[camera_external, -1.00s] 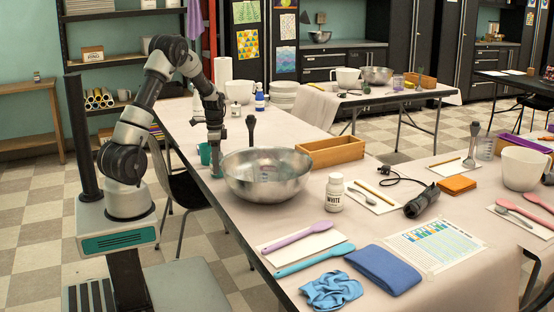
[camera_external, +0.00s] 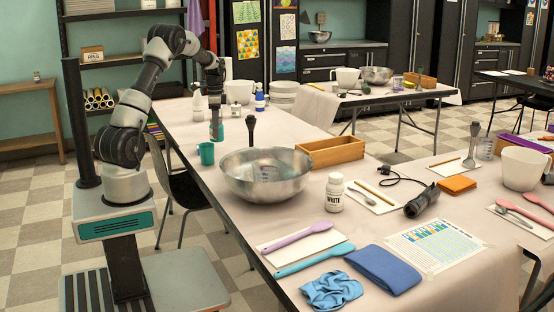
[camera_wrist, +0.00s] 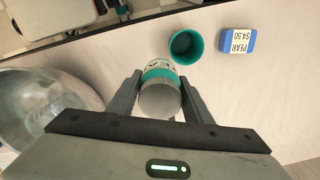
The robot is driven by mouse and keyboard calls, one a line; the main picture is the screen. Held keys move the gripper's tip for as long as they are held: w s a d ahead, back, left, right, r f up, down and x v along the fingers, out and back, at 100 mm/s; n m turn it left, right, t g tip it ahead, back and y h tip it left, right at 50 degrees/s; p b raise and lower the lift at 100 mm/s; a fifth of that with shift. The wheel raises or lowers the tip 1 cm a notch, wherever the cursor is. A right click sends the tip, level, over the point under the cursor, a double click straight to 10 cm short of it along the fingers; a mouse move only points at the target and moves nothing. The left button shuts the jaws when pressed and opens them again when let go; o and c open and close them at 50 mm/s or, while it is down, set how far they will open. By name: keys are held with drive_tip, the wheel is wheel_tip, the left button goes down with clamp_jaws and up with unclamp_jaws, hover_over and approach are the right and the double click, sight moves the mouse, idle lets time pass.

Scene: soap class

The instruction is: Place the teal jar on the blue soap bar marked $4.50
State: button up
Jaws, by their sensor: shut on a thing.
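My gripper (camera_wrist: 160,93) is shut on the teal jar (camera_wrist: 160,71), which has a pale label, a teal band and a grey lid. In the external view my gripper (camera_external: 216,125) holds the jar near the table's left edge, beyond the steel bowl. In the wrist view the blue soap bar (camera_wrist: 236,41), labelled "PEAR $4.50", lies on the table to the upper right of the jar, apart from it. I cannot make out the bar in the external view. The jar's sides are partly hidden by the fingers.
An open teal cup (camera_wrist: 186,46) stands between the jar and the soap bar in the wrist view; it also shows in the external view (camera_external: 206,153). A large steel bowl (camera_external: 266,176) is nearby. White bottles (camera_external: 197,102) stand farther back. Table around the bar looks clear.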

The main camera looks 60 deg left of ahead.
drive_tip(key=s+a+n+p, duration=0.1)
drive_tip(key=a+p, duration=0.4)
drive_tip(key=a, duration=1.2)
wheel_tip(320, 180, down, 9)
drive_tip(key=shift+r+b, duration=0.1)
drive_tip(key=shift+b, duration=0.6)
drive_tip(key=o, duration=1.2)
drive_tip(key=shift+f, duration=0.2)
drive_tip(key=shift+r, duration=0.15)
